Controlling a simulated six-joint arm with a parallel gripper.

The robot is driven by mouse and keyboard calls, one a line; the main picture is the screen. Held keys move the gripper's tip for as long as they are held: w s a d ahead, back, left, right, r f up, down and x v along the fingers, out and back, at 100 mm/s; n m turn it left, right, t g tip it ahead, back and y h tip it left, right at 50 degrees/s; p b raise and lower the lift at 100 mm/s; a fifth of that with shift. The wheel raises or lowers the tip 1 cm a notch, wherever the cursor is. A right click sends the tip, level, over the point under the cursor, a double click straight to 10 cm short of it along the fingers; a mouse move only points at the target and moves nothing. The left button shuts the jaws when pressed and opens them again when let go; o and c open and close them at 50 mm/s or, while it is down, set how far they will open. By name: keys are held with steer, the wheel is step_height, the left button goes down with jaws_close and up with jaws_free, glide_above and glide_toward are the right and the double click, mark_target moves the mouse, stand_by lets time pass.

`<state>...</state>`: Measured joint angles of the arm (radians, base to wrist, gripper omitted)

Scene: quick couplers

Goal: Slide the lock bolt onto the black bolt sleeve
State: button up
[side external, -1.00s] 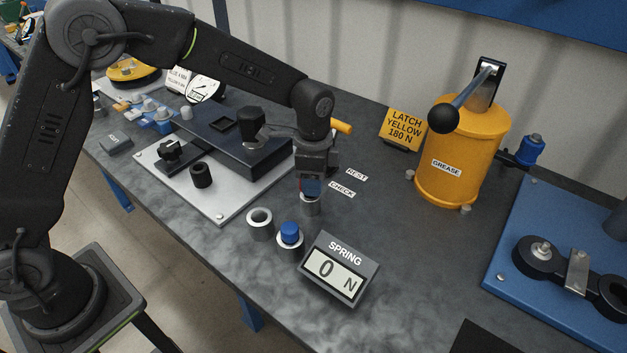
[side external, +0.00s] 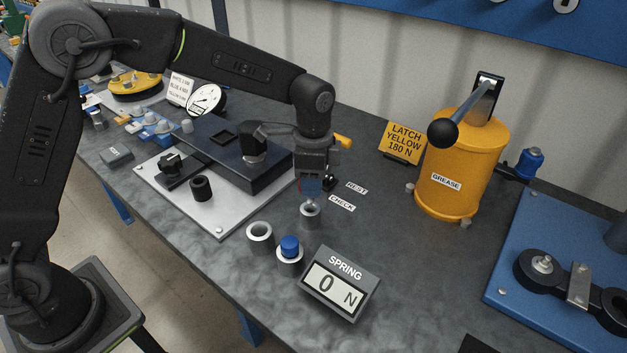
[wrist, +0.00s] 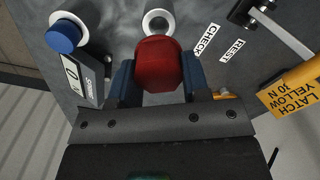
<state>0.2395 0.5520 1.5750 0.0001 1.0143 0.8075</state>
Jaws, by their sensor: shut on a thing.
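My gripper (side external: 311,184) is shut on a red-topped piece (wrist: 158,64), gripped between the two blue fingers in the wrist view. It is just above a pale metal cup (side external: 310,216); this cup's dark opening shows just beyond the red top in the wrist view (wrist: 158,22). The lower end of the piece is hidden. On the silver plate (side external: 218,220) stands a short black hollow cylinder (side external: 201,188), likely the bolt sleeve. Beside it is a black knob on a dark slide (side external: 177,168); I cannot tell which part is the lock bolt.
An empty cup (side external: 260,236) and a cup with a blue cap (side external: 289,246) stand behind the SPRING display (side external: 340,283), which reads 0 N. A dark raised block (side external: 235,155) stands on the plate. A yellow grease canister (side external: 455,175) is at right.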

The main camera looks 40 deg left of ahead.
steer(key=shift+r, duration=0.1)
steer(key=shift+r, duration=1.95)
